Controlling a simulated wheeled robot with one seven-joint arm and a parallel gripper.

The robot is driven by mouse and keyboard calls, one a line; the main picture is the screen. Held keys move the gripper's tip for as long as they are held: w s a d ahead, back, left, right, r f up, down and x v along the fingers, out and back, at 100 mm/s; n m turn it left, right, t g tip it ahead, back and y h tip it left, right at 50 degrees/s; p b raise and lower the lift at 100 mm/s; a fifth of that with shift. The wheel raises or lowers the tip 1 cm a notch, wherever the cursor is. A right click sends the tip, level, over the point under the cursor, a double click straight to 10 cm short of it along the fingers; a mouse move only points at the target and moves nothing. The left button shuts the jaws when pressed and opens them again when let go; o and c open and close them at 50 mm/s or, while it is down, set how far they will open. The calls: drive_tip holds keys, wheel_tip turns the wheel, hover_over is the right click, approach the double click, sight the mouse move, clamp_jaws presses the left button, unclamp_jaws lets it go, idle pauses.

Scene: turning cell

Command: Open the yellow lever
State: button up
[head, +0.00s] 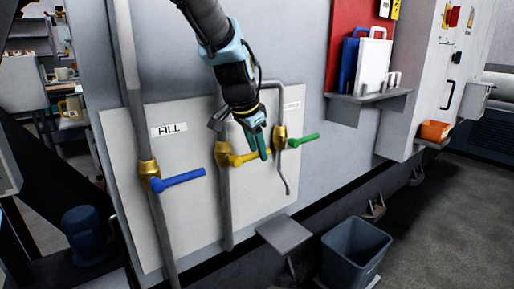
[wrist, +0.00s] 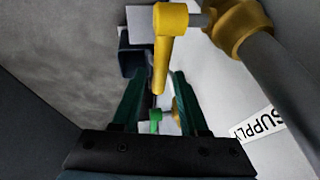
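The yellow lever (head: 250,157) sticks out to the right from a brass valve (head: 223,155) on a vertical grey pipe in the head view. Its near end is partly hidden by my gripper (head: 257,143), which is at the lever's free end. In the wrist view the yellow lever (wrist: 168,55) hangs from the top, and its tip shows between the two green fingers of my gripper (wrist: 159,74). The fingers are apart, with gaps on both sides of the lever. I cannot tell how deep the lever sits between them.
A blue lever (head: 178,180) is to the left under a FILL label (head: 169,129). A green lever (head: 304,140) is close on the right, beside a bent pipe (head: 284,180). Below are a small grey shelf (head: 284,234) and a dark bin (head: 355,250).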

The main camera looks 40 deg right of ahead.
clamp_jaws()
idle(1.1)
